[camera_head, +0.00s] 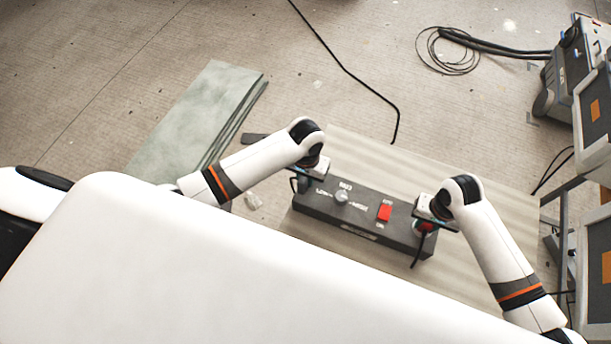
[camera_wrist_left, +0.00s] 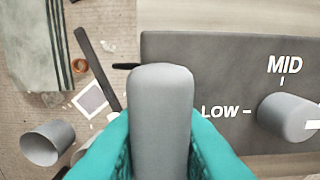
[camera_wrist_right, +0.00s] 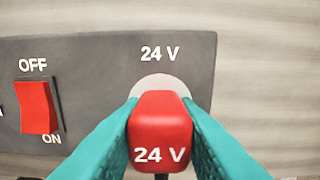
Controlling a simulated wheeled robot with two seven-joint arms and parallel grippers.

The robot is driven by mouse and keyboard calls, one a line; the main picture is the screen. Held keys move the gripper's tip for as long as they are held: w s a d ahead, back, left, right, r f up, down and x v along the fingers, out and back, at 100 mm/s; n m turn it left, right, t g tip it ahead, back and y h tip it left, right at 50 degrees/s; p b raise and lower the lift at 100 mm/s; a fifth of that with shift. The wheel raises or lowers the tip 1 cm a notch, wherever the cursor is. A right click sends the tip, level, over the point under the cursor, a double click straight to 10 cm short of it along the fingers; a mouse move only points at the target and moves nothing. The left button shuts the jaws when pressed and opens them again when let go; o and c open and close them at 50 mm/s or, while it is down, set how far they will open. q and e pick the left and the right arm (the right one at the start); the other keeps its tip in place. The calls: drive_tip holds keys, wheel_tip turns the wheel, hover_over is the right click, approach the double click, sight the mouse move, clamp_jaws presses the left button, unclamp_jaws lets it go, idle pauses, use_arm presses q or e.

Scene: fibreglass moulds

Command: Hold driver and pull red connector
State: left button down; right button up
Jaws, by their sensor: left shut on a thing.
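The driver (camera_head: 360,215) is a long dark grey box with a LOW/MID dial (camera_head: 341,198) and a red OFF/ON switch (camera_head: 384,212). My left gripper (camera_head: 312,178) is at its left end. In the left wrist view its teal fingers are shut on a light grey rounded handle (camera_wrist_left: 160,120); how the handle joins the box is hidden. My right gripper (camera_head: 430,216) is at the right end. In the right wrist view its fingers flank the red connector (camera_wrist_right: 160,130) marked 24 V, which sits at a pale round socket (camera_wrist_right: 158,86). I cannot tell whether they grip it.
The driver lies on a pale board (camera_head: 470,275). Greenish sheets (camera_head: 205,115) are stacked on the floor at left. A black cable (camera_head: 350,75) crosses the floor behind. A machine (camera_head: 575,65) stands at right. Small scraps (camera_wrist_left: 95,97) lie left of the driver.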

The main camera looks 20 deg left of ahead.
clamp_jaws()
drive_tip(key=shift+r, duration=3.05)
drive_tip(key=shift+r, duration=2.5)
use_arm(q)
drive_tip(key=c, duration=1.2)
unclamp_jaws()
wheel_tip(320, 180, up, 12)
drive_tip(key=shift+r, duration=0.1)
